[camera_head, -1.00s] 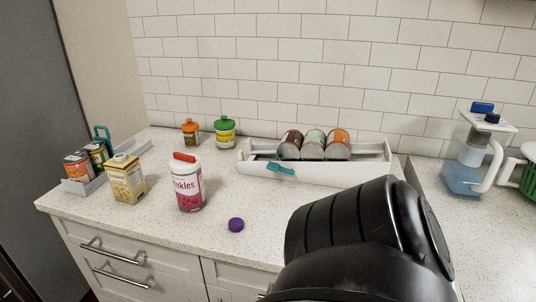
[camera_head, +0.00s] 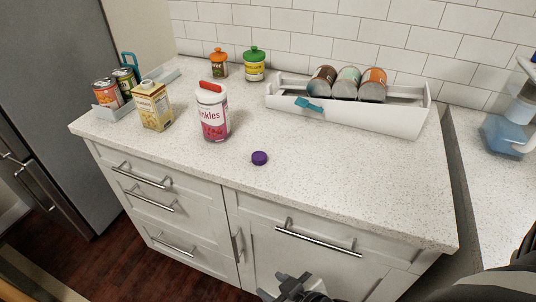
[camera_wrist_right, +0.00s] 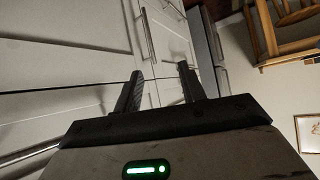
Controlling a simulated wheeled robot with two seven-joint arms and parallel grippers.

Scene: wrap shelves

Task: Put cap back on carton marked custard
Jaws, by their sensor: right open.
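The carton (camera_head: 154,108) is a yellowish box with a gabled top, standing upright at the left of the counter. Its label is too small to read. A purple cap (camera_head: 259,158) lies on the counter near the front edge, apart from the carton. My right gripper (camera_head: 298,285) is low in front of the cabinet doors, below the counter edge. In the right wrist view my right gripper (camera_wrist_right: 160,75) has its two fingers apart with nothing between them. My left gripper is not in view.
A jar with a red lid (camera_head: 213,112) stands between carton and cap. A can tray (camera_head: 112,112) is at left. Two small jars (camera_head: 254,66) and a white rack with cans (camera_head: 350,115) are behind. The counter (camera_head: 330,180) is clear right of the cap.

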